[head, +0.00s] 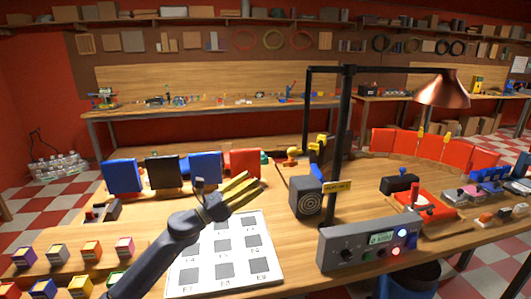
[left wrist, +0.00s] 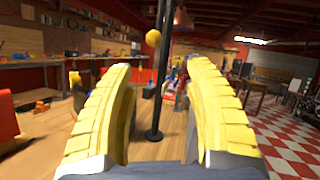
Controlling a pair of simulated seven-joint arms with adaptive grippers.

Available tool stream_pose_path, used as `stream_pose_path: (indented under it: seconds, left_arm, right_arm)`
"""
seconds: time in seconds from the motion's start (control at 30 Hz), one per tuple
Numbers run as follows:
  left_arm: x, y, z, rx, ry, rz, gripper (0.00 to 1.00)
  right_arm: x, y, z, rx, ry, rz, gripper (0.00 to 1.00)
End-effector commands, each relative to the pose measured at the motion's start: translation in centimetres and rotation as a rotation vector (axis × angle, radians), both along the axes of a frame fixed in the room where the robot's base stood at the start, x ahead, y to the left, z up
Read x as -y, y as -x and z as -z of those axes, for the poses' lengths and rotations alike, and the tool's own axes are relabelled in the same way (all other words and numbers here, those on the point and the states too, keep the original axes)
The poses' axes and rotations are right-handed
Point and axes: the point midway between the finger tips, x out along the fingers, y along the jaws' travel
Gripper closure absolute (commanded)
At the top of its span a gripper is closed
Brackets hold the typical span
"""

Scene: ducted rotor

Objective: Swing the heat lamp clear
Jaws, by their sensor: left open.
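The heat lamp has a copper shade (head: 443,92) that hangs at the right from a black arm on a tall black post (head: 341,120). The post stands on the bench, right of my left gripper (head: 255,184). That gripper is open and empty above the bench, with its yellow fingers pointing right. In the left wrist view the post (left wrist: 161,80) shows beyond the gap between the fingers (left wrist: 160,68), apart from them. A yellow ball (left wrist: 153,37) shows by the post. My right gripper is out of view.
A speaker-like black box (head: 306,198) and a grey control box (head: 367,242) stand near the post. A white labelled tray (head: 262,283) lies below my left arm. Blue, black and red bins (head: 205,167) stand behind it. Red panels (head: 425,146) curve below the shade.

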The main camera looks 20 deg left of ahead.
Motion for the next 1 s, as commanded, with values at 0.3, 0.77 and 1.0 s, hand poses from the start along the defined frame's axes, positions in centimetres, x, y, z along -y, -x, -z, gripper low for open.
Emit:
stream_pose_path:
  seconds: [0.3,0.77,1.0]
  left_arm:
    - [0.6,-1.9,-0.6,0.012,-0.038,-0.034,0.47]
    - [4.6,-7.1,-3.3,0.011,-0.036,-0.033,0.47]
    - [6.6,-9.8,-4.6,0.010,-0.036,-0.032,0.47]
  right_arm:
    - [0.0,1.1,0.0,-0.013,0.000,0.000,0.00]
    - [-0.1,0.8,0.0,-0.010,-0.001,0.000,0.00]
    - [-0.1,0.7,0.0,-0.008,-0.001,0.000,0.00]
